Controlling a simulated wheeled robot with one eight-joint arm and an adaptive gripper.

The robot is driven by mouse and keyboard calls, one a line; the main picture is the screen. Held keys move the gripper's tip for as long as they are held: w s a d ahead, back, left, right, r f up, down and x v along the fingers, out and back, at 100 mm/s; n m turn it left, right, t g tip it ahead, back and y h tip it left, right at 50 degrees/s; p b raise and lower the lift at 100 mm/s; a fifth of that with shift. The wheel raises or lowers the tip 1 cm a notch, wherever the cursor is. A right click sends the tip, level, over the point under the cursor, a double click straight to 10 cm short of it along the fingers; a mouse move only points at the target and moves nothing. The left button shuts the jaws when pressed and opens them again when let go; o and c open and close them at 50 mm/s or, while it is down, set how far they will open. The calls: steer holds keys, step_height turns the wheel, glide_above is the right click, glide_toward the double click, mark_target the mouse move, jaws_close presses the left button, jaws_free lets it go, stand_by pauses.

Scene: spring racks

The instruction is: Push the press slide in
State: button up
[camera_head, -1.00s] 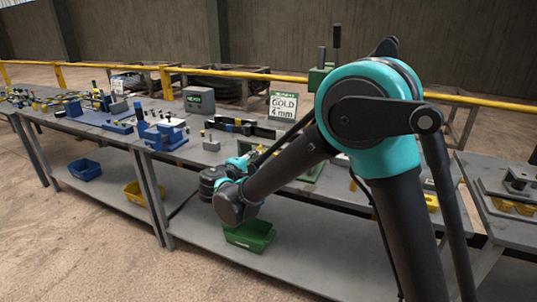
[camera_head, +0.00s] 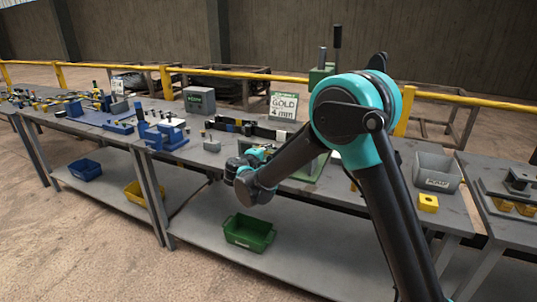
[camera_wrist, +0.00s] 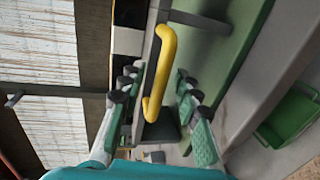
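The green press (camera_head: 322,72) stands on the bench, mostly hidden behind my arm in the head view. In the wrist view a yellow bar handle (camera_wrist: 165,60) stands in front of a dark grey block over a green plate (camera_wrist: 235,60); it looks like the slide's handle. My gripper (camera_wrist: 157,88) is open, one finger on each side of the handle's lower part, with gaps visible. I cannot tell whether the fingers touch it. In the head view my gripper (camera_head: 258,154) is at the bench's front edge, its fingers partly hidden.
A green bin (camera_head: 248,232) sits on the lower shelf below my arm. A grey bin (camera_head: 437,172) and a yellow block (camera_head: 428,203) are to the right. Blue fixtures (camera_head: 165,134) are to the left.

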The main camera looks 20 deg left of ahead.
steer(key=shift+c, duration=0.4)
jaws_close()
steer(key=r+x, duration=0.1)
steer(key=x, duration=0.4)
steer(key=r+x, duration=0.1)
steer(key=x, duration=0.5)
steer(key=r+x, duration=0.1)
steer(key=x, duration=0.5)
steer(key=shift+w+a+r, duration=0.1)
steer(key=shift+w+r, duration=0.2)
steer(key=shift+w, duration=0.05)
steer(key=shift+c, duration=0.8)
jaws_free()
steer(key=shift+w, duration=0.1)
steer(key=shift+o, duration=1.2)
